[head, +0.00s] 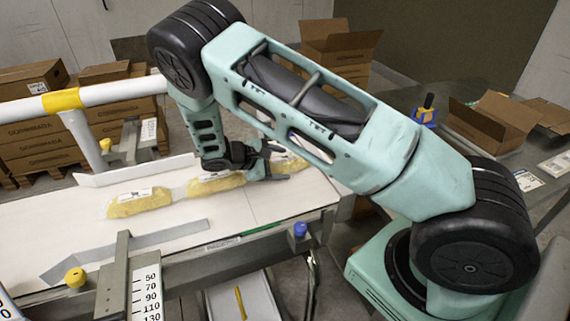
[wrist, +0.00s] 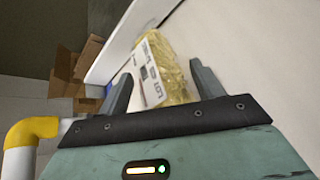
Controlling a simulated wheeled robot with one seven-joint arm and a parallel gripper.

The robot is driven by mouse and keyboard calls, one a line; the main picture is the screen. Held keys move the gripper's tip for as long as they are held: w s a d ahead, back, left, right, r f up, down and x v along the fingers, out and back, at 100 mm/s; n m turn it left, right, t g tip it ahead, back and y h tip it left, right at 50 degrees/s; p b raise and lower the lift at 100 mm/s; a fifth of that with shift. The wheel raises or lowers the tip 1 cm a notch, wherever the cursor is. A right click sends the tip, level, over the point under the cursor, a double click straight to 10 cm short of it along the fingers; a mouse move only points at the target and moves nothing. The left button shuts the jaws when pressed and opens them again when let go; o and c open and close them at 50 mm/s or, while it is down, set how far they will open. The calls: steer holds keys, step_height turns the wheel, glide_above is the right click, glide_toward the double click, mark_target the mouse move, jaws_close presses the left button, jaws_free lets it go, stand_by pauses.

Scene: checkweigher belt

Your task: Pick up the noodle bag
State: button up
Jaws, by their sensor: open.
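Several yellow noodle bags with white labels lie in a row on the white belt. In the head view one is at the left (head: 138,203), one in the middle (head: 214,184), and one at the right (head: 292,163), partly hidden by my gripper. My gripper (head: 280,163) is open, low over the belt, with its fingers around the right bag. In the wrist view a noodle bag (wrist: 170,68) with a printed label lies between and beyond the two open fingers (wrist: 163,85). I cannot tell whether the fingers touch it.
The belt (head: 60,225) has a low guide strip (head: 130,248) along its near side and a white one behind. A white rail with a yellow band (head: 62,100) stands at the left. Scale plates (head: 148,290) stand in front. Cardboard boxes (head: 340,45) are stacked behind.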

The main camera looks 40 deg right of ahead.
steer(key=c, duration=0.9)
